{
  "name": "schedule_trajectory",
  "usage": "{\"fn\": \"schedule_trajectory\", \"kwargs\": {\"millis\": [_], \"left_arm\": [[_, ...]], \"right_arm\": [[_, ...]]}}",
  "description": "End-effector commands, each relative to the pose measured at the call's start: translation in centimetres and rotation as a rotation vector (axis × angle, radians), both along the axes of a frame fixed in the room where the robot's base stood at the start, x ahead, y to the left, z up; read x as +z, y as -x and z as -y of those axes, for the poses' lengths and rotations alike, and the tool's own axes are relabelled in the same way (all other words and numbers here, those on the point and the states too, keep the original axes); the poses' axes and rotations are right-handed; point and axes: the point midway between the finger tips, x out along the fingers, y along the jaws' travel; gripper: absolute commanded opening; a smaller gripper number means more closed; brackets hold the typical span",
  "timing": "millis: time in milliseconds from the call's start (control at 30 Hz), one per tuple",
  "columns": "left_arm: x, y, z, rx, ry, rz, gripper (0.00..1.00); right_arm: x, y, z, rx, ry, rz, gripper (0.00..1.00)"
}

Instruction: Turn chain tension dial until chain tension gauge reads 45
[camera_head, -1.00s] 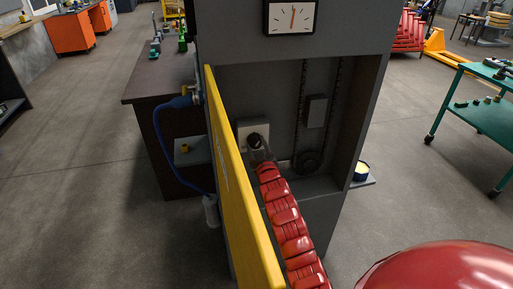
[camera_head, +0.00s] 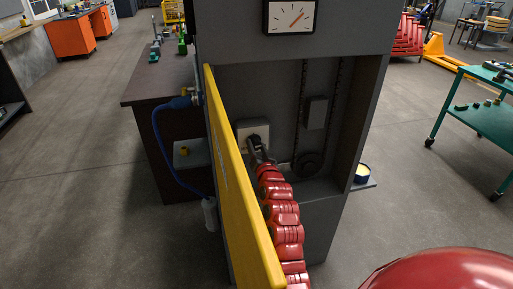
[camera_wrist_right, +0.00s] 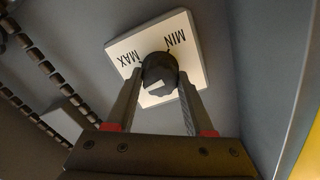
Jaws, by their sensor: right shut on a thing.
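The chain tension dial is a dark round knob (camera_wrist_right: 158,74) on a white plate (camera_wrist_right: 124,47) marked MIN and MAX, inside the grey cabinet. In the head view the plate (camera_head: 243,131) sits on the recess's back wall, with the knob partly hidden by my gripper. My right gripper (camera_wrist_right: 161,84) is shut on the knob, one finger on each side; it also shows in the head view (camera_head: 257,149). The gauge (camera_head: 290,16) is a white dial face above the recess; its needle points up and right. Its numbers are too small to read. My left gripper is out of view.
An open yellow door (camera_head: 238,185) stands close along the left of my right arm. Chains (camera_head: 335,85) and a dark sprocket (camera_head: 307,163) are in the recess right of the dial. A blue hose (camera_head: 160,150) hangs outside, left of the door.

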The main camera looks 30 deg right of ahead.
Motion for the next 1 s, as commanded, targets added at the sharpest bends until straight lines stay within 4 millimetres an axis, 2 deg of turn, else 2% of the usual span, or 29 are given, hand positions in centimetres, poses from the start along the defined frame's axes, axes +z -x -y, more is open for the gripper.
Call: {"fn": "schedule_trajectory", "kwargs": {"millis": [400,933,967,1000], "left_arm": [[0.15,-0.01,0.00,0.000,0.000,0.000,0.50],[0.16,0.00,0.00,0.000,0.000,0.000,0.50],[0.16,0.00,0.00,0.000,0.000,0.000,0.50],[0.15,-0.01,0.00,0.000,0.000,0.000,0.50]], "right_arm": [[-0.46,0.01,-0.07,0.001,-0.178,0.036,0.00],[-0.52,0.00,-0.12,0.002,-0.199,0.041,0.00],[-0.52,0.00,-0.13,0.002,-0.199,0.041,0.56],[-0.50,0.00,-0.13,0.002,-0.199,0.041,0.64]]}}
